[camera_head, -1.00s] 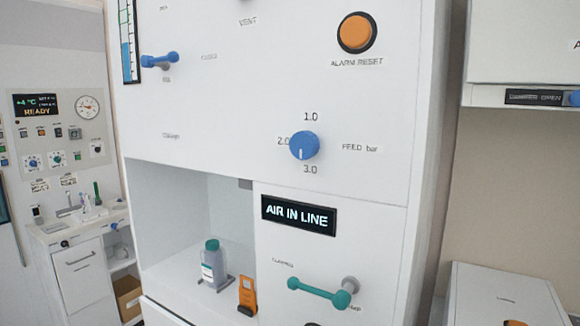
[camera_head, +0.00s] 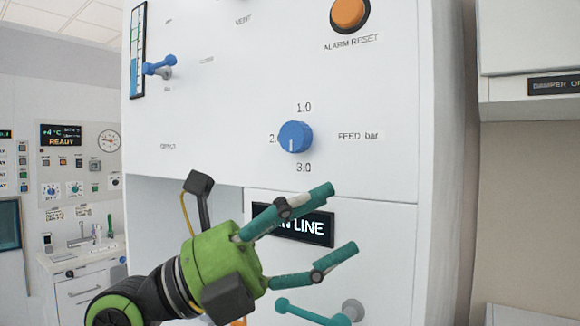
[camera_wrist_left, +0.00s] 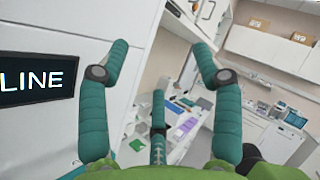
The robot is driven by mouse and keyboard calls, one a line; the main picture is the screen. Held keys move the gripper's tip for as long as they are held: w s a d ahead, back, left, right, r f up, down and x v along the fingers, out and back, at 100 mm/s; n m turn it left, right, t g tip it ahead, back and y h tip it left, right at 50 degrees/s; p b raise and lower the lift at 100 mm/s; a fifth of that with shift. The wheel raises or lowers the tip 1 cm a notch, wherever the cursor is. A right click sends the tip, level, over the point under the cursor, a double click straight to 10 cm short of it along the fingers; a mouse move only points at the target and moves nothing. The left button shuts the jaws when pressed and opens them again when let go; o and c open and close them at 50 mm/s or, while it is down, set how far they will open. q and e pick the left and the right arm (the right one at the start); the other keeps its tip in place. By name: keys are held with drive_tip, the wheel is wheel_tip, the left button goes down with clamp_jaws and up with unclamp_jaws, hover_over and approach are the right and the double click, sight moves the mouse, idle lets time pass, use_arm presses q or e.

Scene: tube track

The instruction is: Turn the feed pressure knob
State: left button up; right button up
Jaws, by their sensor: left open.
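The feed pressure knob (camera_head: 295,137) is a round blue knob on the white panel in the head view. The marks 1.0, 2.0 and 3.0 run around it, with "FEED bar" to its right. Its white pointer line points down, towards 3.0. My left gripper (camera_head: 342,219) has teal fingers on a green body. It is open and empty, below and slightly right of the knob, apart from it, and hides part of the display. In the left wrist view the open fingers (camera_wrist_left: 172,62) show with nothing between them; the knob is not in that view. My right gripper is not in view.
The display ending in "LINE" (camera_head: 318,228) is behind my left fingers. A teal lever (camera_head: 310,312) juts out below them. The orange alarm reset button (camera_head: 349,12) is above, and a blue lever (camera_head: 160,66) is at upper left. The panel around the knob is clear.

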use_arm(q)
drive_tip(key=r+m+t+y, duration=0.2)
drive_tip(key=t+y, duration=0.1)
drive_tip(key=y, duration=0.2)
drive_tip(key=n+t+y, duration=0.4)
drive_tip(key=t+y, duration=0.3)
drive_tip(key=t, duration=0.2)
approach(291, 141)
drive_tip(key=x, duration=0.3)
drive_tip(key=p+x, duration=0.2)
drive_tip(key=x, duration=0.1)
drive_tip(key=p+x, duration=0.1)
drive_tip(key=x, duration=0.1)
drive_tip(key=shift+w+d+r, duration=0.1)
drive_tip(key=shift+d+r, duration=0.05)
drive_tip(key=shift+r, duration=0.15)
drive_tip(key=shift+w+d+f, duration=0.15)
drive_tip(key=shift+w+d, duration=0.2)
drive_tip(key=shift+w, duration=0.1)
drive_tip(key=shift+f, duration=0.1)
drive_tip(key=c, duration=1.1)
